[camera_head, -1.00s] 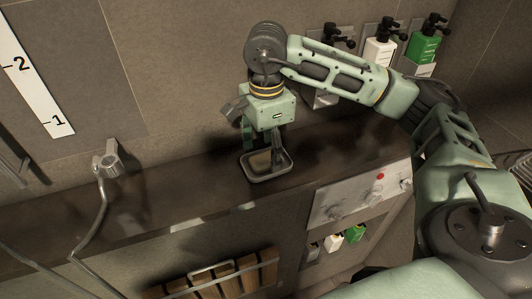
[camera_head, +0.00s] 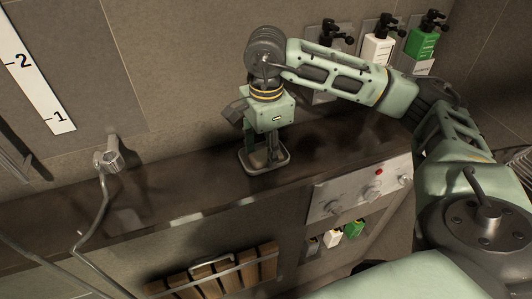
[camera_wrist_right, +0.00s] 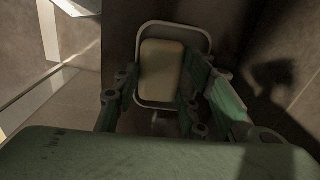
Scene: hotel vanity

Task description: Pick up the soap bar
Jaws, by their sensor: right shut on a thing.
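The pale soap bar (camera_wrist_right: 161,68) shows in the wrist view, between the fingers of my right gripper (camera_wrist_right: 157,98). It appears within the light rim of a small soap dish (camera_wrist_right: 203,34). In the head view the dish (camera_head: 285,161) is on the dark ledge, and my right gripper (camera_head: 266,155) points down into it from above. The gripper is shut on the soap bar. In the head view the fingers largely hide the soap. I cannot tell whether it still touches the dish floor. My left gripper is not in view.
Wall dispensers (camera_head: 378,49) stand behind my right arm. A metal fixture (camera_head: 112,157) with a hose is on the left. A control panel (camera_head: 350,190) is at the ledge's front right, with a wooden slatted rack (camera_head: 220,277) below.

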